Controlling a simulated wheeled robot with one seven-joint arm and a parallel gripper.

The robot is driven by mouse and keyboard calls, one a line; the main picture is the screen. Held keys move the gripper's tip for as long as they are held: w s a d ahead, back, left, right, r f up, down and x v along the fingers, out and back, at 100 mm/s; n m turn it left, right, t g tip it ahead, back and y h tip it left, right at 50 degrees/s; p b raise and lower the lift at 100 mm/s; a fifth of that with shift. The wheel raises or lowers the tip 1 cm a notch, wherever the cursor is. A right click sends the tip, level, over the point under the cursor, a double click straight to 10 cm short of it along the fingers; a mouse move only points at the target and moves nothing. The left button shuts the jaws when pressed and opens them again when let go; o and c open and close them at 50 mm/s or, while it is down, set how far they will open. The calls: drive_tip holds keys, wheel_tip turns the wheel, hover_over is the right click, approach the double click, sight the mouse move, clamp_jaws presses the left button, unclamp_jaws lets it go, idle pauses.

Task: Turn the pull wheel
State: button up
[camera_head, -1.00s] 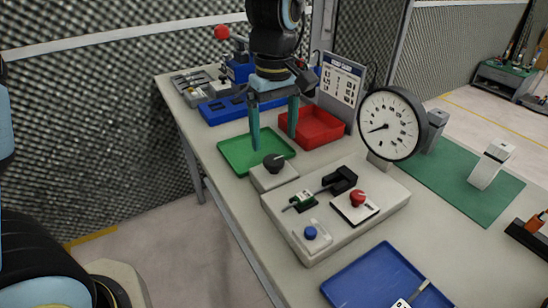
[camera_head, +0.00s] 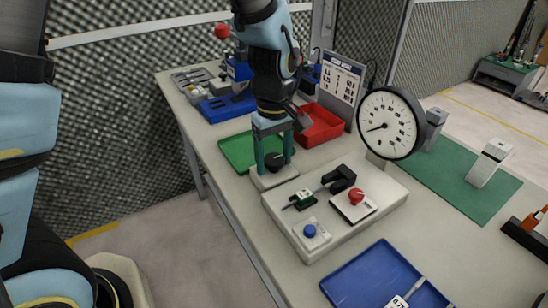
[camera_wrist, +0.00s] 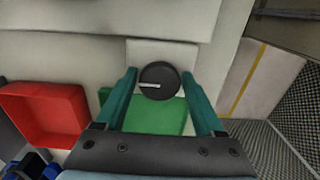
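The pull wheel appears to be the round black knob (camera_head: 275,161) with a pale line on its top, on a small light grey block (camera_head: 268,181) at the table's front edge. In the wrist view the knob (camera_wrist: 160,91) lies between the fingertips. My gripper (camera_head: 275,167) points down over the block, its teal fingers one on each side of the knob. In the wrist view my gripper (camera_wrist: 159,75) is open, with gaps between the knob and both fingers. I cannot tell exactly how far the tips reach down beside the knob.
A grey panel (camera_head: 376,215) with a red knob (camera_head: 356,196), a blue button (camera_head: 310,231) and a black clamp stands to the right. A round gauge (camera_head: 390,123) rises behind it. A green tray (camera_head: 233,149), a red bin (camera_head: 322,128) and a blue tray (camera_head: 372,277) lie nearby.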

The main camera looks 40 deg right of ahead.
drive_tip(key=c, duration=1)
drive_tip(key=shift+c, duration=0.2)
drive_tip(key=shift+m, duration=0.3)
drive_tip(key=m, duration=0.4)
drive_tip(key=shift+m, duration=0.3)
drive_tip(key=m, duration=0.4)
drive_tip(key=shift+p, duration=0.3)
drive_tip(key=m+p, duration=0.1)
drive_tip(key=m, duration=0.4)
drive_tip(key=shift+m+p, duration=0.5)
drive_tip(key=shift+m, duration=1.8)
